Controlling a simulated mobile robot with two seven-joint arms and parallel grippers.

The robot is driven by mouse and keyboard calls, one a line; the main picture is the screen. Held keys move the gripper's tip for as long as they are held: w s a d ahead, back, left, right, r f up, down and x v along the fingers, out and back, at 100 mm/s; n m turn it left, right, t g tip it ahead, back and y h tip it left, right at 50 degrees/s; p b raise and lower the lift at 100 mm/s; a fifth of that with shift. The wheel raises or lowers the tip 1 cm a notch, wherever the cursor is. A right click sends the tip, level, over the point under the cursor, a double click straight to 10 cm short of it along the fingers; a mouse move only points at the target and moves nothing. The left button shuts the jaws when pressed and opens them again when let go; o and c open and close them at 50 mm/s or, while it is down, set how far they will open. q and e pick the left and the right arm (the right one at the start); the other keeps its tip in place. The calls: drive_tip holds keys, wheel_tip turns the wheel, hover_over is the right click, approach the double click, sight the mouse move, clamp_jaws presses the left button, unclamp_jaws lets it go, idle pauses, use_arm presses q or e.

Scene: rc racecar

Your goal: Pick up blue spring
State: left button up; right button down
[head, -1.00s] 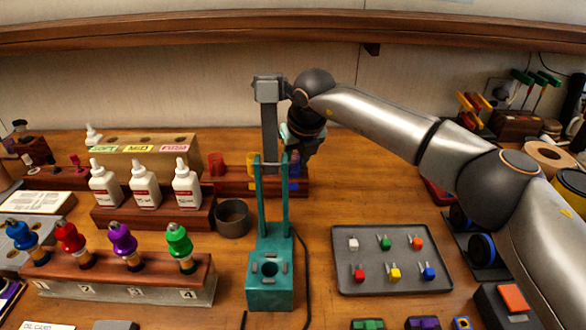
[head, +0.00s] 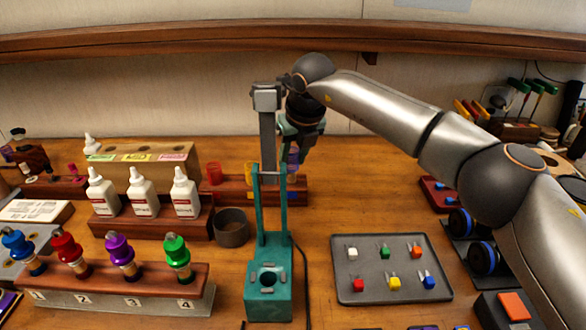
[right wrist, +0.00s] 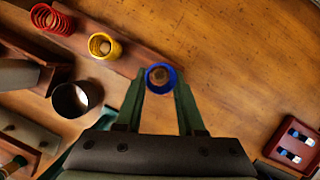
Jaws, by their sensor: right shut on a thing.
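The blue spring (right wrist: 151,69) is a blue ring seen from above in the right wrist view, between the fingertips of my right gripper (right wrist: 160,85). That gripper is shut on it. In the head view, my right gripper (head: 298,145) points down behind the teal press, above the right end of the wooden spring rack (head: 238,189). The spring (head: 293,157) shows there only as a small blue-purple patch, partly hidden. I cannot tell clearly how far it is above the rack. My left gripper is not in view.
A red spring (right wrist: 52,19) and yellow spring (right wrist: 104,46) stand on the rack. The teal press (head: 269,297) with its tall upright stands in front. A dark round cup (head: 232,228) is to its left. A grey tray (head: 345,287) of small coloured parts lies right, with bare table behind.

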drive_tip(key=shift+s+d+f, duration=0.15)
drive_tip(key=shift+s+d, duration=0.1)
drive_tip(key=shift+s, duration=0.35)
drive_tip(key=s+d+b, duration=0.2)
drive_tip(key=s+d, duration=0.1)
drive_tip(key=s, duration=0.5)
drive_tip(key=s+d+b, duration=0.2)
drive_tip(key=s+d, duration=0.1)
drive_tip(key=s, duration=0.4)
use_arm(q)
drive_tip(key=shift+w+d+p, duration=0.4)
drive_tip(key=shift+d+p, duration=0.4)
drive_tip(key=shift+p, duration=0.3)
use_arm(e)
drive_tip(key=r, duration=0.5)
drive_tip(key=shift+s+d, duration=0.2)
drive_tip(key=shift+s, duration=0.05)
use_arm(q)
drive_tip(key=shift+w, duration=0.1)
use_arm(e)
drive_tip(key=shift+f, duration=0.15)
